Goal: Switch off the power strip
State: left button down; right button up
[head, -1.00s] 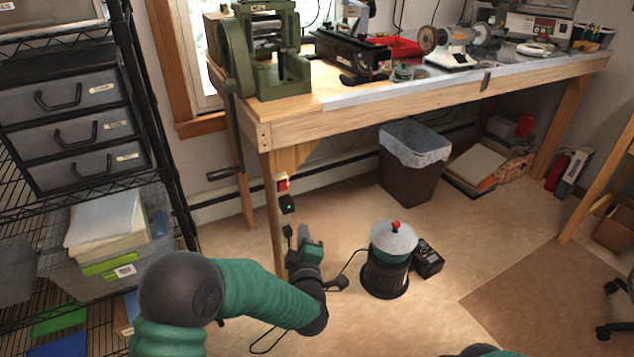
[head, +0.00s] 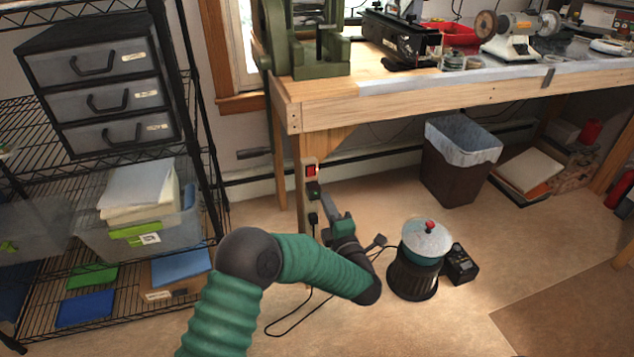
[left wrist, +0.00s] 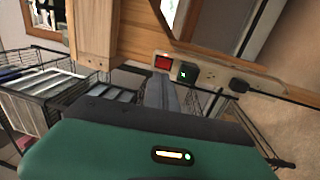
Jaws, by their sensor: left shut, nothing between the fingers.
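The power strip (head: 313,204) is a pale upright bar fixed to the front leg of the wooden bench. Its red rocker switch (head: 311,171) is at the top end, above a black plug with a small green light. In the left wrist view the strip (left wrist: 211,78) runs slantwise, with the red switch (left wrist: 162,62) at its left end. My left gripper (head: 321,196) is shut and empty, just beside the lower part of the strip. In the left wrist view its grey fingers (left wrist: 161,90) point at the strip, below the switch. Contact cannot be told. My right gripper is out of view.
A wire shelf (head: 203,125) with drawers and bins stands at the left. A round canister (head: 420,258) with a pale lid and a black box (head: 461,264) stand on the floor right of my left arm. A lined bin (head: 457,170) stands under the bench. A cable loops on the floor.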

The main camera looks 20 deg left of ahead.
aim_at(312, 170)
pick_arm(q)
jog(key=b+x, duration=0.1)
jog(key=x, duration=0.3)
jog(key=b+x, duration=0.2)
jog(key=x, duration=0.2)
jog(key=shift+w+a+f, duration=0.15)
jog(key=shift+a+f, duration=0.05)
jog(key=shift+a, duration=0.2)
jog(key=shift+w+a+r+b, duration=0.15)
jog(key=shift+w+r+b, duration=0.05)
jog(key=shift+w+b, duration=0.2)
jog(key=shift+r, duration=0.1)
